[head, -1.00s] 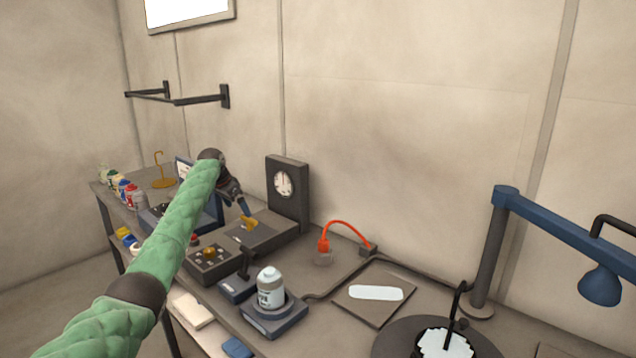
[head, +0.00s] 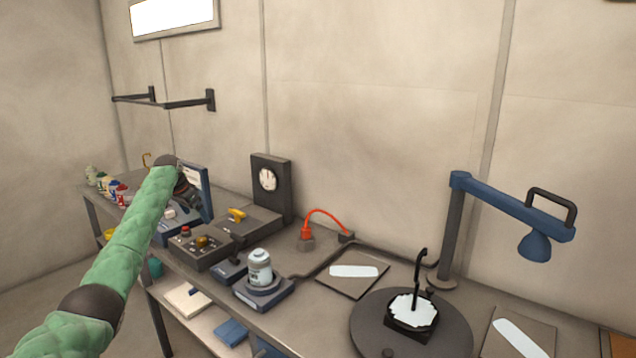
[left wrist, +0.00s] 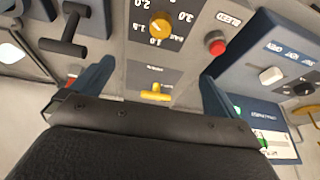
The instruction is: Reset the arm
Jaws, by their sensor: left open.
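My left arm (head: 135,235), in a green quilted sleeve, reaches from the lower left of the head view over the workbench. Its gripper is mostly hidden behind the dark wrist in that view, near the blue-framed device at the left. In the left wrist view my left gripper (left wrist: 152,85) shows two blue fingers spread apart with nothing held between them. A yellow handle (left wrist: 156,93) on a grey panel lies beyond and between the fingers; it also shows in the head view (head: 237,214). My right gripper is not in view.
The bench holds a dial box (head: 268,180), a white bottle on a base (head: 260,268), an orange cable (head: 322,213), a black turntable (head: 440,330) and a blue lamp arm (head: 500,205). Small bottles (head: 120,194) stand at the far left end. The wall rises behind.

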